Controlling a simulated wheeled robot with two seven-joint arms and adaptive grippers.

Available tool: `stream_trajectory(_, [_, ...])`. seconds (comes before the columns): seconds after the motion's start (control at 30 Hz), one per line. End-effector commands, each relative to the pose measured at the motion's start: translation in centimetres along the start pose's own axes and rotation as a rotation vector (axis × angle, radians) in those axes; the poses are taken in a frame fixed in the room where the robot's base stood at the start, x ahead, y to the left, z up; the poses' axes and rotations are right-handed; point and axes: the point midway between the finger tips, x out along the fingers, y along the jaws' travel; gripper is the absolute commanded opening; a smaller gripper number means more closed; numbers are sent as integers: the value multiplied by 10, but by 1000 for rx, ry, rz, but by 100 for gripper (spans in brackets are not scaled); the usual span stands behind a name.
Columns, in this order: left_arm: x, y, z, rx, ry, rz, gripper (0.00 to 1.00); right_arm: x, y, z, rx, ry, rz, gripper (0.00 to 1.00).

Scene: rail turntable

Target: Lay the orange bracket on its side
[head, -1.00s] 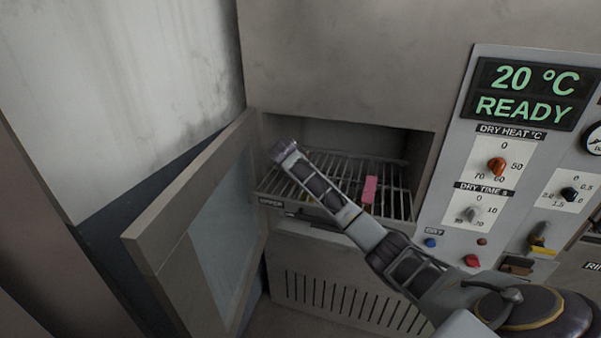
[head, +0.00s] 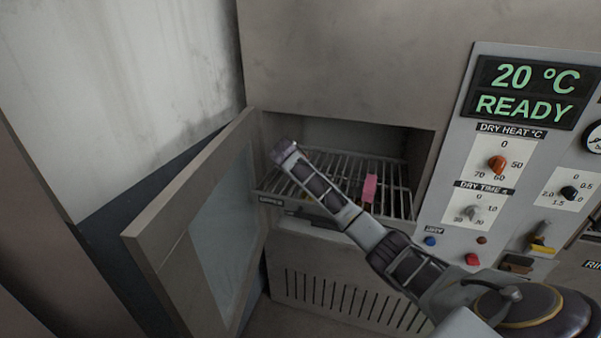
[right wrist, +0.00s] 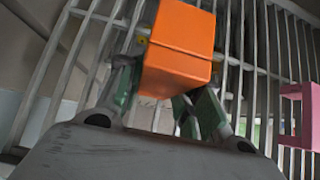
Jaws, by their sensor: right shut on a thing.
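The orange bracket (right wrist: 178,48) is in the right wrist view, between the fingers of my right gripper (right wrist: 160,105), which is shut on it. The bars of the wire rack (right wrist: 75,45) lie behind the bracket. I cannot tell whether the bracket touches them. In the head view my right arm reaches across the rack (head: 392,200) at the open chamber. There the right gripper is hidden by my own wrist, and the orange bracket does not clearly show. My left gripper is not in view.
A pink part (head: 370,188) stands on the rack to the right of my arm; it also shows in the right wrist view (right wrist: 300,115). The chamber door (head: 195,235) hangs open at the left. A control panel (head: 500,165) reads 20 °C READY at the right.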

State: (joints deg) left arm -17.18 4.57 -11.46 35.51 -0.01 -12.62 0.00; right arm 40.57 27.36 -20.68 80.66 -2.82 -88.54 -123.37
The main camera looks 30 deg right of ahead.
Motion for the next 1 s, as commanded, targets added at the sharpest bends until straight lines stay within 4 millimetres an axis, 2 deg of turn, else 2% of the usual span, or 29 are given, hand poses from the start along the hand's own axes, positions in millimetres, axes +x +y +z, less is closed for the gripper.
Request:
stream_trajectory(0.03, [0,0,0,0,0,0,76,0,0,1,1,-2,1,39])
stream_trajectory(0.2, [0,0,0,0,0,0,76,0,0,1,1,-1,0,60])
stream_trajectory(0.67, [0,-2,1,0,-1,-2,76,-3,0,0,0,0,0,60])
stream_trajectory(1.0, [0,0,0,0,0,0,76,-30,0,0,0,-2,1,60])
